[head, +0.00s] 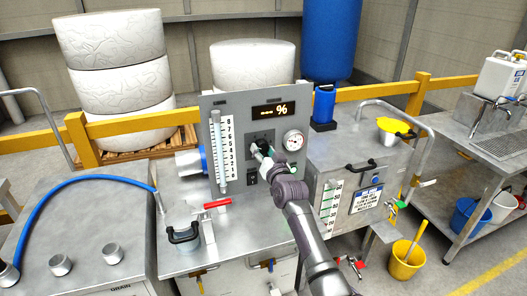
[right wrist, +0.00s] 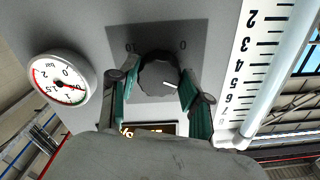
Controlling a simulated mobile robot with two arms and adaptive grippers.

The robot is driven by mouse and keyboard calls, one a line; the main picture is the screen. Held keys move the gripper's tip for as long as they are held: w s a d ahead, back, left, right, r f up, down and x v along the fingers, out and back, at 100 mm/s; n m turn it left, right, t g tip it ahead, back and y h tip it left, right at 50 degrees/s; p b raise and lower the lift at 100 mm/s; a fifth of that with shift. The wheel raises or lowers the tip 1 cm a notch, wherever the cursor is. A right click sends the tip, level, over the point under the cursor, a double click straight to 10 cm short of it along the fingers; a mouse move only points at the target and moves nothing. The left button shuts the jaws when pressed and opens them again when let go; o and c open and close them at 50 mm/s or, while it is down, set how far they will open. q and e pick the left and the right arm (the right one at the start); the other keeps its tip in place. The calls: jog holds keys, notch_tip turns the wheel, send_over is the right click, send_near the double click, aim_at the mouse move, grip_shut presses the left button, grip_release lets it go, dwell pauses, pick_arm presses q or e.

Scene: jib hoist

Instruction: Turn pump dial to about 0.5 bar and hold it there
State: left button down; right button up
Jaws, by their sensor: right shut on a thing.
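The black pump dial (head: 263,141) sits on the grey upright panel (head: 213,112), below the display. In the right wrist view the dial (right wrist: 157,72) shows a white pointer mark at its lower right in the picture. My right gripper (head: 261,151) is shut on the dial, with one green-padded finger on each side of it in the right wrist view (right wrist: 158,84). The round pressure gauge (head: 293,140) is to the right of the dial; its bar scale shows in the right wrist view (right wrist: 60,82), but I cannot read the needle surely. My left gripper is out of view.
The display (head: 273,110) shows dashes and a percent sign. A sight tube with a scale (head: 221,150) stands left of the dial. A red-handled valve (head: 217,203) is below it on the steel top. A lidded steel box (head: 355,160) stands to the right.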

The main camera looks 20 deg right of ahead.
jog(key=m, duration=0.3)
jog(key=shift+m, duration=0.3)
jog(key=shift+m+p, duration=0.4)
jog(key=shift+m, duration=1.5)
jog(key=o, duration=1.2)
jog(key=shift+c, duration=0.2)
jog(key=shift+s, duration=0.1)
jog(key=s, duration=1.2)
jog(key=shift+d, duration=0.2)
